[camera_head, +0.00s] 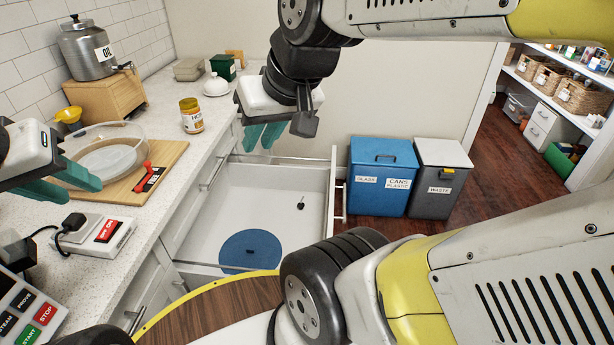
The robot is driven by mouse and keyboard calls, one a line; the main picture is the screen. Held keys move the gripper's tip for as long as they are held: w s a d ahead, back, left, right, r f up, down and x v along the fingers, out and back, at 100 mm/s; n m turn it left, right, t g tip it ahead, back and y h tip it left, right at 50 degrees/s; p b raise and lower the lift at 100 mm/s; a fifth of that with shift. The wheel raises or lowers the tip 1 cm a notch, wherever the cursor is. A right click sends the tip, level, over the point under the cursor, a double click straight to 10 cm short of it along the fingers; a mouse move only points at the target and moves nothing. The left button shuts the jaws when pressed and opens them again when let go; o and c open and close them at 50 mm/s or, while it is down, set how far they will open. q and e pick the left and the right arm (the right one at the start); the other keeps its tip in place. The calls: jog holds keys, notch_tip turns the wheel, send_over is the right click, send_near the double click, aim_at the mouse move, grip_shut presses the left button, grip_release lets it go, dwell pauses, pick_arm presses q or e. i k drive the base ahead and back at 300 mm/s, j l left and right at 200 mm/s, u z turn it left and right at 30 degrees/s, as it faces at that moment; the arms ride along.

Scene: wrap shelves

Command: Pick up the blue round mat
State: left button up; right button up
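My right gripper (262,137) hangs over the far end of the drawer, well above and beyond the mat. Its teal fingers look apart with nothing between them. My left gripper (68,187) is at the left edge over the counter, far from the mat. Its teal fingers also look apart and empty.
The counter (125,220) holds a cutting board (168,156) with a clear bowl, a jar (191,115), a switch box (100,237) and an oil canister (87,48). A small black object (301,203) is in the drawer. Blue (380,178) and grey (440,182) bins stand behind it.

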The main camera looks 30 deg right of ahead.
aim_at(255, 248)
jog(key=k+l+z, duration=0.2)
jog(key=l, duration=0.25)
jog(key=k+l+z, duration=0.15)
jog(key=l, duration=0.25)
jog(key=l+z, duration=0.2)
jog(key=l, duration=0.25)
jog(key=k, duration=0.05)
